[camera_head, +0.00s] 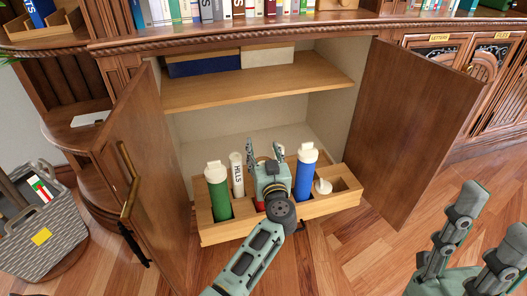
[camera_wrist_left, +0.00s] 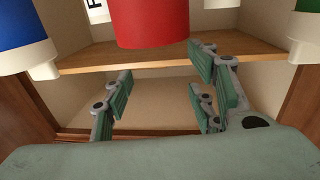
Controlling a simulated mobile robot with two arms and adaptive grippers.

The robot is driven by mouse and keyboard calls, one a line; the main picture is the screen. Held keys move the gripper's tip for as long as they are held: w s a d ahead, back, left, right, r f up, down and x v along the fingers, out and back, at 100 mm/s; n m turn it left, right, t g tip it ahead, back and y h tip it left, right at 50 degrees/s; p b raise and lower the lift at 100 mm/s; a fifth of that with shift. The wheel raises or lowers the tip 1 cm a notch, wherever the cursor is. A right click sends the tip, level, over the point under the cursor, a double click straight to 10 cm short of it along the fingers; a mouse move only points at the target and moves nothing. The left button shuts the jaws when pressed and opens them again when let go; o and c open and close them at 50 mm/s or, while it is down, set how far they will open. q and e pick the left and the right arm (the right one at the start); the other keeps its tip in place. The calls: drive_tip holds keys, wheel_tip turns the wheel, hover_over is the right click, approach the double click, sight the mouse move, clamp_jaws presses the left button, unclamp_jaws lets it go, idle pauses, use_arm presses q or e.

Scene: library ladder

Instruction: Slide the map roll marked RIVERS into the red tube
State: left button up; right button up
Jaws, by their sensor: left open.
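A wooden rack (camera_head: 335,204) stands at the front of the open cabinet. It holds a green tube (camera_head: 218,195), a white roll marked HILLS (camera_head: 237,175), a blue tube (camera_head: 305,170) and a short white piece (camera_head: 322,186) at the right. The red tube (camera_head: 260,206) is mostly hidden behind my left gripper (camera_head: 264,150). In the left wrist view the red tube (camera_wrist_left: 150,22) hangs in from the top, just beyond the open, empty fingers (camera_wrist_left: 150,85). My right gripper (camera_head: 494,213) is at the lower right, fingers apart, empty. No RIVERS marking is readable.
The left door (camera_head: 145,170) and right door (camera_head: 413,130) stand open beside the rack. A shelf (camera_head: 255,83) with two boxes is above it. A grey basket (camera_head: 45,240) is at the lower left. Bare floor (camera_head: 355,255) lies in front.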

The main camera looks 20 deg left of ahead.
use_arm(q)
drive_tip(key=shift+r, duration=0.55)
wheel_tip(320, 180, up, 24)
drive_tip(key=p, duration=1.5)
drive_tip(key=shift+f, duration=0.25)
